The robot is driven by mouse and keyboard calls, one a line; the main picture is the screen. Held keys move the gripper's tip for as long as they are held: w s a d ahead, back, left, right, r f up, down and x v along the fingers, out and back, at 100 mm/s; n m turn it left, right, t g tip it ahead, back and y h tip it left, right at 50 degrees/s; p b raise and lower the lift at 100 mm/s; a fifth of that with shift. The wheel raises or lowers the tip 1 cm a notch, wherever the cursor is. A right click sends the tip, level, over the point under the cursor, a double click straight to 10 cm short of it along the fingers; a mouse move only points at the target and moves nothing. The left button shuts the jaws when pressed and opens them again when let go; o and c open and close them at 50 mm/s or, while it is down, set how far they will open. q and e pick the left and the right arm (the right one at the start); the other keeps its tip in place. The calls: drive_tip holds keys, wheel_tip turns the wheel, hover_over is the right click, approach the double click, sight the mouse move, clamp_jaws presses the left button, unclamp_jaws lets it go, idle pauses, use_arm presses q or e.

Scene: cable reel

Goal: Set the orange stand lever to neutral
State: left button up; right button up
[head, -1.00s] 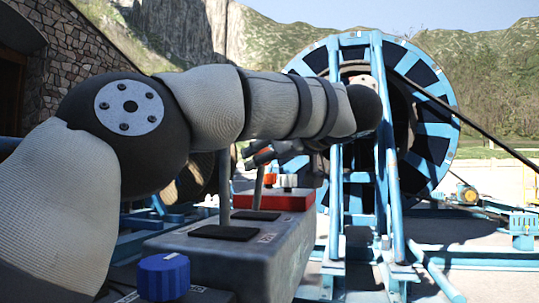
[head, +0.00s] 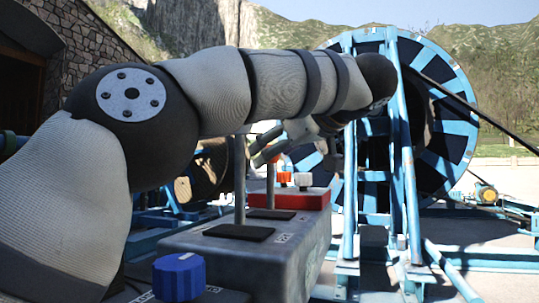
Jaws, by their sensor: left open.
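A grey control box (head: 245,255) stands in front of me with two upright lever shafts on its top. The nearer shaft (head: 240,185) rises from a black plate, and its top is hidden behind my left arm. The farther shaft (head: 270,188) ends near my left gripper's fingers, and I cannot tell whether they touch. A small orange piece (head: 284,177) shows just right of that shaft. I cannot tell for certain which part is the orange stand lever. My left gripper (head: 262,146) is open below my forearm, partly hidden by it. My right gripper is not in view.
A red box (head: 302,199) with a white knob (head: 303,180) sits at the far end of the control box. A blue knob (head: 178,277) is at the near end. A blue frame (head: 410,170) and large reel (head: 462,110) stand behind, right.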

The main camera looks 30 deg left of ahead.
use_arm(q)
drive_tip(key=v, duration=0.9)
drive_tip(key=shift+s+d, duration=0.2)
drive_tip(key=shift+d, duration=0.1)
drive_tip(key=shift+r, duration=0.1)
